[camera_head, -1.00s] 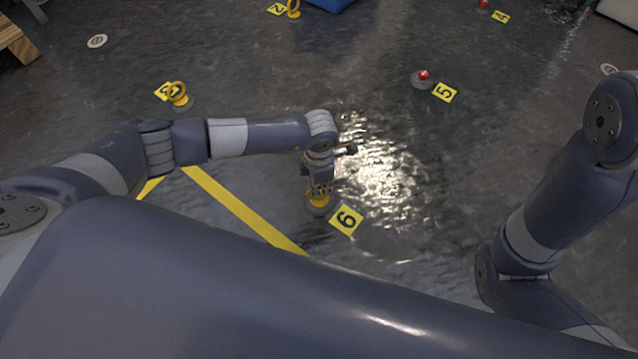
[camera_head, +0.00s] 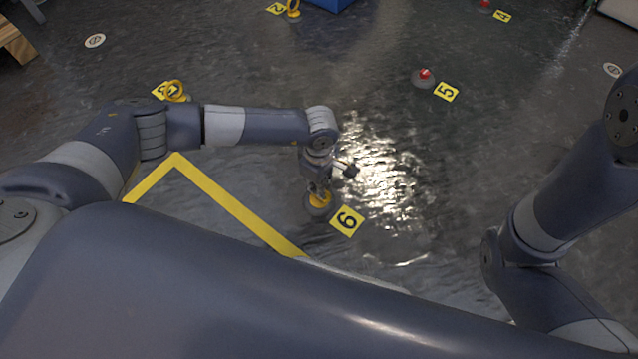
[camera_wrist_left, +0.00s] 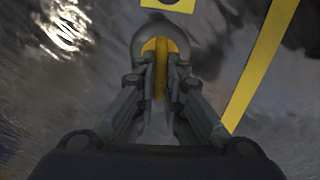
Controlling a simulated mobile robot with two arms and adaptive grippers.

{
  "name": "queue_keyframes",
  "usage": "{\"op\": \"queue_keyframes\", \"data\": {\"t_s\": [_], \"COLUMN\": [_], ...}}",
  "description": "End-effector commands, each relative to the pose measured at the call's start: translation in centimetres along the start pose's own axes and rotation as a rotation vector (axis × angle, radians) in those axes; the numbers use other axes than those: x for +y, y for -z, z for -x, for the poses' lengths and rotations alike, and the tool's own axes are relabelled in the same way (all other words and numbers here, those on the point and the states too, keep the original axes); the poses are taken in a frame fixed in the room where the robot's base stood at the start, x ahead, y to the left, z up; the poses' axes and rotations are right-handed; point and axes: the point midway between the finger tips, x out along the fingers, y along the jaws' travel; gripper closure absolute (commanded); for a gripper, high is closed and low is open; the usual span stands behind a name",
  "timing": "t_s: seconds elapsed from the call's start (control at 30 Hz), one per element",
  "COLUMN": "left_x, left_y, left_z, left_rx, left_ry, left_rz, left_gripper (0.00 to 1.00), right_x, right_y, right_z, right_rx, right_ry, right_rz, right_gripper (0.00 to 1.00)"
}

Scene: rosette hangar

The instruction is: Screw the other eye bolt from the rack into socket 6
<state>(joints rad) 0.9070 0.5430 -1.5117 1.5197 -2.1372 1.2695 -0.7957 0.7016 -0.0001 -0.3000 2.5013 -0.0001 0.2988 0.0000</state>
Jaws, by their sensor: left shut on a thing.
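My left gripper (camera_head: 318,191) points down at the floor beside the yellow plate marked 6 (camera_head: 346,220). It is shut on a yellow eye bolt (camera_head: 319,201), which stands over the round grey socket 6 (camera_head: 309,209). In the left wrist view the eye bolt (camera_wrist_left: 159,52) shows between the two fingers (camera_wrist_left: 159,90), with the grey socket rim (camera_wrist_left: 134,40) around it. How deep the bolt sits in the socket is hidden. The rack cannot be made out. My right arm shows at the right, but its gripper is out of view.
A yellow eye bolt (camera_head: 175,91) stands at the left and another (camera_head: 293,12) at the back. Red-topped sockets stand by plates 5 (camera_head: 446,92) and 4 (camera_head: 502,16). A yellow floor line (camera_head: 230,205) runs left of socket 6. The wet floor between is clear.

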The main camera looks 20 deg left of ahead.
Motion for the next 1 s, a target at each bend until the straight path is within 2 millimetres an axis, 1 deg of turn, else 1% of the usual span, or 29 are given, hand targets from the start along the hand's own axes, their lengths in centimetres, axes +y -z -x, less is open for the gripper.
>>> {"op": "queue_keyframes", "data": {"t_s": [0.07, 0.17, 0.5, 0.6, 0.73, 0.97, 1.0], "left_x": [0.1, 0.1, 0.1, 0.1, 0.1, 0.1, 0.1], "left_y": [0.0, 0.0, 0.0, 0.0, 0.0, 0.0, -0.1], "left_z": [-0.1, -0.2, -0.2, -0.2, -0.1, -0.1, -0.1], "left_rx": [0.000, 0.000, 0.002, 0.002, 0.001, 0.001, 0.001], "left_ry": [-0.002, -0.002, -0.003, -0.002, -0.001, -0.001, -0.001], "left_rz": [-0.040, -0.160, -0.629, -0.747, -0.833, -0.846, -0.845], "left_gripper": [1.00, 1.00, 1.00, 1.00, 1.00, 1.00, 0.81], "right_x": [-0.1, -0.1, -0.5, -0.5, -0.6, -0.5, -0.5], "right_y": [0.0, 0.2, 0.7, 0.8, 0.8, 0.8, 0.8], "right_z": [0.2, 0.8, 2.3, 2.6, 2.7, 2.7, 2.7], "right_rx": [-0.001, -0.001, -0.002, -0.003, -0.003, -0.003, -0.003], "right_ry": [0.000, 0.000, -0.001, -0.001, -0.001, -0.001, -0.001], "right_rz": [0.000, 0.000, -0.001, -0.001, -0.001, -0.001, -0.001], "right_gripper": [0.78, 0.78, 0.78, 0.78, 0.78, 0.78, 0.78]}}
